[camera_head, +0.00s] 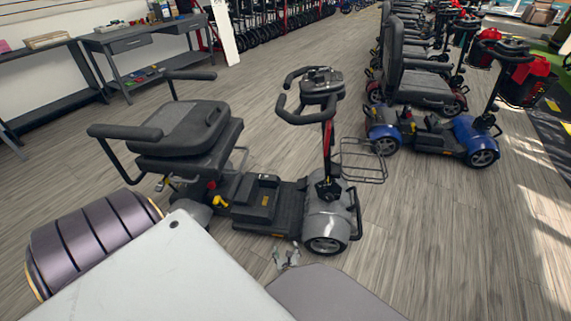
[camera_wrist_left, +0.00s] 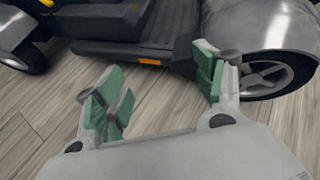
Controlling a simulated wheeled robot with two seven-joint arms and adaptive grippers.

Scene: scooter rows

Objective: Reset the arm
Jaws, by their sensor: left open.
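My left gripper (camera_head: 287,255) shows low in the head view, in front of the grey scooter's front wheel. In the left wrist view the left gripper (camera_wrist_left: 160,95) has its two green-padded fingers spread apart, with nothing between them. The grey scooter (camera_head: 262,200) stands just beyond it, with a black seat, a tiller with handlebars and a wire basket. Its dark footboard and grey front fender (camera_wrist_left: 262,25) show close beyond the fingers in the left wrist view. I cannot tell how far apart the gripper and scooter are. My right gripper is not in view.
A blue scooter (camera_head: 435,135) stands at the right, at the near end of a row of scooters. Dark workbenches (camera_head: 130,40) line the wall at the upper left. Wooden floor (camera_head: 440,240) is clear at the lower right.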

